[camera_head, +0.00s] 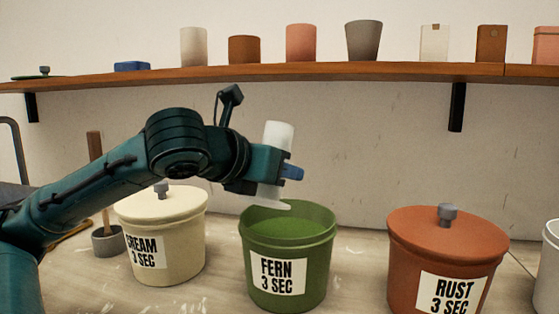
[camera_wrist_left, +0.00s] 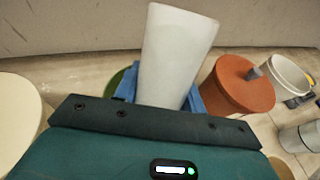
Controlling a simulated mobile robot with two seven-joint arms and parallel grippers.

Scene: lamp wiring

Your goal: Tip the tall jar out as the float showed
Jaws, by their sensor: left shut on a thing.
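My left gripper (camera_head: 277,166) is shut on a tall white jar (camera_head: 278,134), with blue fingertips around its middle. The jar is held slightly tilted just above the open green FERN bucket (camera_head: 287,261); its lower end flares near the bucket's far rim. In the left wrist view the jar (camera_wrist_left: 174,55) stands between the blue fingers and hides most of the bucket. I cannot see the jar's contents or any stream from it. No float is recognisable. My right gripper is not in view.
A lidded CREAM bucket (camera_head: 163,235) stands left, a lidded RUST bucket (camera_head: 447,250) right. A white container (camera_head: 549,265) is at the right edge. A grey pot (camera_head: 108,241) holds a wooden stick. The wall shelf (camera_head: 300,72) carries several cups, a blue block and a dark green lid (camera_head: 44,74).

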